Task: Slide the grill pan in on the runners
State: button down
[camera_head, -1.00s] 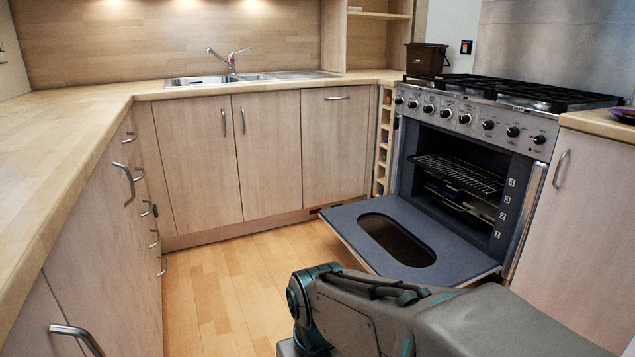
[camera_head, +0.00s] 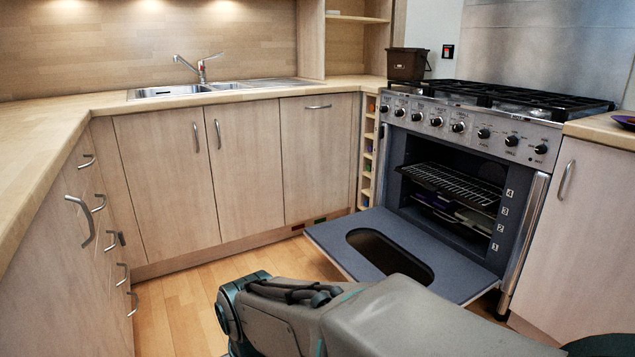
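The range cooker's oven (camera_head: 440,215) stands open at the right, its door (camera_head: 345,236) folded down flat with a dark oval window. A wire rack (camera_head: 455,183) sits on an upper level inside the oven, beside the numbers marking the runners. Below it lie some flat items (camera_head: 440,203), partly purple and pale, too small to make out. I cannot tell which of these, if any, is the grill pan. My gripper is not in view; only part of my arm shows at the bottom, in front of the oven door.
The cooker's hob (camera_head: 500,98) has black grates, with a dark brown pot (camera_head: 406,64) on the counter to its left. Cabinets (camera_head: 160,180) and a sink (camera_head: 185,90) line the left and back. The wooden floor (camera_head: 180,312) is clear at lower left.

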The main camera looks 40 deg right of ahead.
aim_at(484, 196)
jog(key=z, duration=0.05)
jog(key=i, duration=1.55)
jog(key=z, duration=0.8)
jog(key=i, duration=1.1)
jog(key=z, duration=1.75)
jog(key=i, duration=0.65)
jog(key=z, duration=0.55)
